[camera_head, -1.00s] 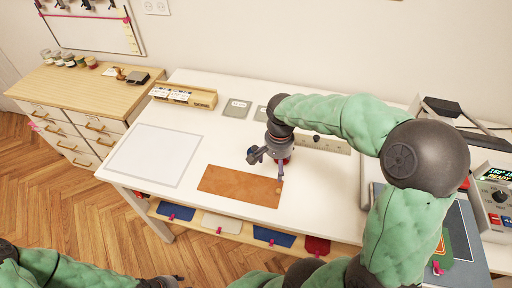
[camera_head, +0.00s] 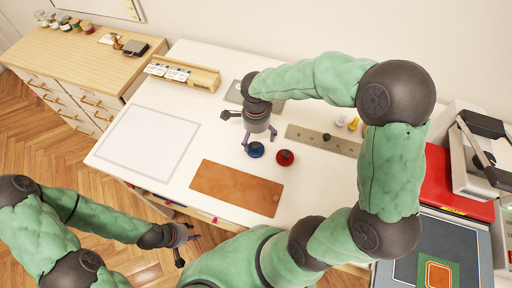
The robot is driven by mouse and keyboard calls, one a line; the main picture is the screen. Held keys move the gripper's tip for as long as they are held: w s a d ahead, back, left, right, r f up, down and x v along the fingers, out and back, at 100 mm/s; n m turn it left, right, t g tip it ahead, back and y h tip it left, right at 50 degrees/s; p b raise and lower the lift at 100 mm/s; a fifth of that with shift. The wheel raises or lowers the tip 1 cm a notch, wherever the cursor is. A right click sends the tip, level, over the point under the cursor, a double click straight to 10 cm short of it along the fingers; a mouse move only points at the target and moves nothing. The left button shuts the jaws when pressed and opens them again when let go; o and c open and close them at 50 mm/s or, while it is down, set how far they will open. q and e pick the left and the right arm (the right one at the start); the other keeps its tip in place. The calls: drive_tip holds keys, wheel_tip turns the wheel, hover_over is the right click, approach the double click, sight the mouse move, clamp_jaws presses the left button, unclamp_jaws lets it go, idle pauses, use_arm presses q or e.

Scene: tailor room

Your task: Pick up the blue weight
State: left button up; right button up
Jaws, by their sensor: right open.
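The blue weight (camera_head: 256,150) is a small round disc with a dark knob, standing on the white table. A red weight (camera_head: 285,157) of the same shape stands just to its right. My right gripper (camera_head: 259,138) is open above and behind the blue weight, pointing down, with its fingers spread. I cannot tell whether a finger touches the weight. My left gripper (camera_head: 186,246) is low at the front, off the table's front edge, and holds nothing that I can see; its jaw state is unclear.
A brown leather piece (camera_head: 238,188) lies in front of the weights. A ruler (camera_head: 322,140) lies behind right, with small bottles near it. A white sheet (camera_head: 147,140) lies left. A wooden card box (camera_head: 184,74) stands at the back. A press (camera_head: 480,150) is at right.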

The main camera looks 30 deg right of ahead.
sight(256, 144)
drive_tip(key=shift+w+f+b, duration=0.2)
drive_tip(key=shift+f+b, duration=0.65)
drive_tip(key=shift+f, duration=2.5)
drive_tip(key=c, duration=1.4)
drive_tip(key=shift+c, duration=0.9)
drive_tip(key=shift+r, duration=0.15)
